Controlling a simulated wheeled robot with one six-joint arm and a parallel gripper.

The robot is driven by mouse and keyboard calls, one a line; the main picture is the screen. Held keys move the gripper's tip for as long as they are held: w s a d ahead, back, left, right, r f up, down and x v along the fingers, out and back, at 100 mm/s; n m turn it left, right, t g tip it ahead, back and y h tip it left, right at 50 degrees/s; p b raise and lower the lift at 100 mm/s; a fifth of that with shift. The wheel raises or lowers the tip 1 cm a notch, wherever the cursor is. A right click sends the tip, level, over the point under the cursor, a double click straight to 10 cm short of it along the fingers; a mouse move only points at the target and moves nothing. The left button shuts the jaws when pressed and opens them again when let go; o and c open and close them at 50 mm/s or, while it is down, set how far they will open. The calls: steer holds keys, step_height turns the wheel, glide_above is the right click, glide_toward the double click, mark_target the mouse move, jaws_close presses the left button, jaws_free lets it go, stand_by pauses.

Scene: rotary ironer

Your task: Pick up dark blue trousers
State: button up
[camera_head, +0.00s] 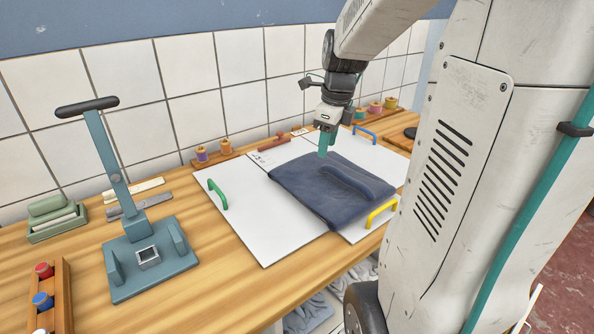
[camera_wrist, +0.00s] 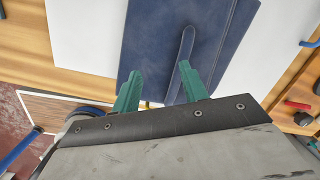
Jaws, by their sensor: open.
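The dark blue trousers (camera_head: 310,188) lie folded flat on a white board (camera_head: 262,222) on the wooden table. A raised dark blue strip like a handle runs along their top. In the wrist view the trousers (camera_wrist: 150,50) fill the upper middle, with the raised strip (camera_wrist: 183,55) near the right finger. My gripper (camera_head: 324,145) is above the far edge of the trousers, pointing down. Its green fingers (camera_wrist: 160,85) are apart with nothing between them. I cannot tell how high the fingertips are above the cloth.
A green handle (camera_head: 217,195) and a yellow handle (camera_head: 381,212) stand on the board's sides, and a blue handle (camera_head: 366,134) behind. A blue-grey press device (camera_head: 150,262) stands on the left. Thread spools (camera_head: 376,107) stand at the back. Bare wood lies between press and board.

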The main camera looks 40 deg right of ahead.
mark_target(333, 168)
steer(key=d+m, duration=0.1)
steer(key=d+f+m, duration=0.1)
steer(key=d+m, duration=0.1)
steer(key=d+f+m, duration=0.1)
steer(key=d, duration=0.1)
steer(key=shift+w+m, duration=0.4)
steer(key=shift+f, duration=0.35)
steer(key=f, duration=0.4)
steer(key=w+f, duration=0.1)
steer(key=f, duration=0.1)
steer(key=shift+a+f, duration=0.15)
steer(key=shift+f, duration=0.25)
jaws_close()
